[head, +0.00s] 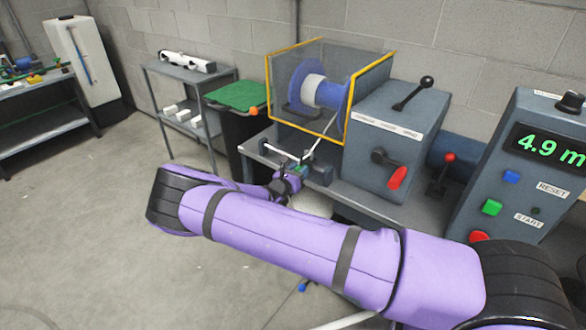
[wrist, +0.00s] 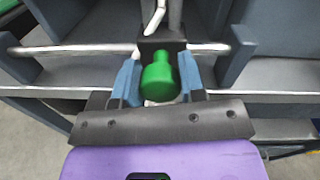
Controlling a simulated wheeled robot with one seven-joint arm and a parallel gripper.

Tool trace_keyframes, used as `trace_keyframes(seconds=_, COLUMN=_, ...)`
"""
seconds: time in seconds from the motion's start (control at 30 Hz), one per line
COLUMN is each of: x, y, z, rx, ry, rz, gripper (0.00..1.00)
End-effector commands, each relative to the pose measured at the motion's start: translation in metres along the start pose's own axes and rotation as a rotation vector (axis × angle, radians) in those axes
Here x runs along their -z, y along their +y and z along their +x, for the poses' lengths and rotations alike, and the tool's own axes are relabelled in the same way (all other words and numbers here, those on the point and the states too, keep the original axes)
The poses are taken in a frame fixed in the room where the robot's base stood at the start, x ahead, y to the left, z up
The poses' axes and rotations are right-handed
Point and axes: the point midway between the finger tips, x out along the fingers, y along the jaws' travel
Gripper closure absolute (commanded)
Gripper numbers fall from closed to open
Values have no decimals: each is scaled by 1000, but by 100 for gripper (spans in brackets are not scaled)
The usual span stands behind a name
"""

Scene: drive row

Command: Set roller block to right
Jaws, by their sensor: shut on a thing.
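The roller block (wrist: 150,44) is a dark block on a horizontal steel rod (wrist: 215,48), with a green knob (wrist: 159,80) on its near side. My gripper (wrist: 160,82) is shut on the green knob, one blue finger on each side of it. In the head view my gripper (head: 291,176) is at the front of the bench, below the caged spool (head: 315,90). A pale line passes up from the block towards the spool. The block is mostly hidden in the head view.
Dark end supports (wrist: 250,45) stand at both ends of the rod. A winder box (head: 385,135) with a red-handled lever stands right of the spool guard. A control panel (head: 525,170) reading 4.9 m is at far right. A green-topped bin (head: 237,96) stands left.

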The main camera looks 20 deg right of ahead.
Motion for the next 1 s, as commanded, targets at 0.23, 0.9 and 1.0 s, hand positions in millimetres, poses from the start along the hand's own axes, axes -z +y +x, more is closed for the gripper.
trace_keyframes(seconds=0.23, x=1, y=-4, z=-1, rx=1, ry=1, rz=-1, gripper=100)
trace_keyframes(seconds=0.9, x=1, y=-2, z=-11, rx=-2, ry=2, rz=1, gripper=37)
trace_keyframes(seconds=1.0, x=0, y=-2, z=-26, rx=-2, ry=1, rz=1, gripper=37)
